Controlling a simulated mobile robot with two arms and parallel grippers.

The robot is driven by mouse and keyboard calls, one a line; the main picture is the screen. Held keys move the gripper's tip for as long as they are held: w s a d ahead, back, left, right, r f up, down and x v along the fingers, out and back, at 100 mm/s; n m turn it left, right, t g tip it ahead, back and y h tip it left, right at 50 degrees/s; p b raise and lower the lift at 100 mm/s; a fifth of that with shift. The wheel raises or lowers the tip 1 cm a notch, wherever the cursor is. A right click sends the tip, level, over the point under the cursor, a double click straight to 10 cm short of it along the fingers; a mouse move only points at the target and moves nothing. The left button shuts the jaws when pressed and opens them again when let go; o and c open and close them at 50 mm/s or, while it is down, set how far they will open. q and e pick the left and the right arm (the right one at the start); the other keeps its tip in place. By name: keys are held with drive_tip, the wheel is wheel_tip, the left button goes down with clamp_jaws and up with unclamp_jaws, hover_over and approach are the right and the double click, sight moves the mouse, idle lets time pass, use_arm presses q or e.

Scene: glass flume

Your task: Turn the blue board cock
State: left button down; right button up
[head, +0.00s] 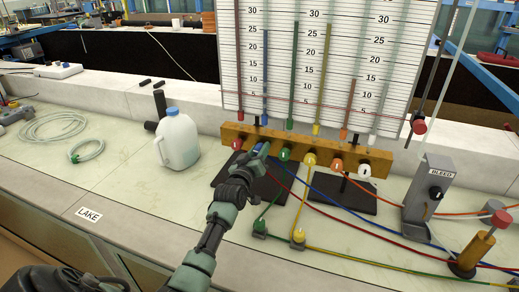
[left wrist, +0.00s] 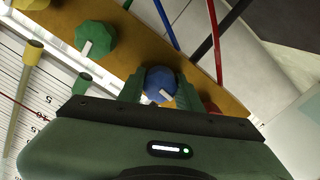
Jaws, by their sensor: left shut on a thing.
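The board (head: 330,60) carries upright coloured tubes above a wooden rail (head: 310,147) with a row of coloured cocks. The blue board cock (left wrist: 160,82) is a round knob with a white mark, seen between the fingers in the left wrist view. My left gripper (left wrist: 160,90) is shut on it, one finger on each side. In the head view my left gripper (head: 258,153) is at the rail and mostly hides the blue cock. My right gripper is not in view.
Close beside the blue cock are the red cock (head: 238,144) and the green cock (head: 284,155). A white jug (head: 178,140) stands left of the rail. Coloured hoses run across the bench to the right. A bleed stand (head: 428,195) stands at right.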

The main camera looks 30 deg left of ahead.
use_arm(q)
drive_tip(key=shift+f+n, duration=0.15)
drive_tip(key=shift+n, duration=0.35)
drive_tip(key=c, duration=1)
unclamp_jaws()
drive_tip(key=shift+o, duration=0.2)
drive_tip(key=v, duration=0.8)
drive_tip(key=shift+w, duration=0.1)
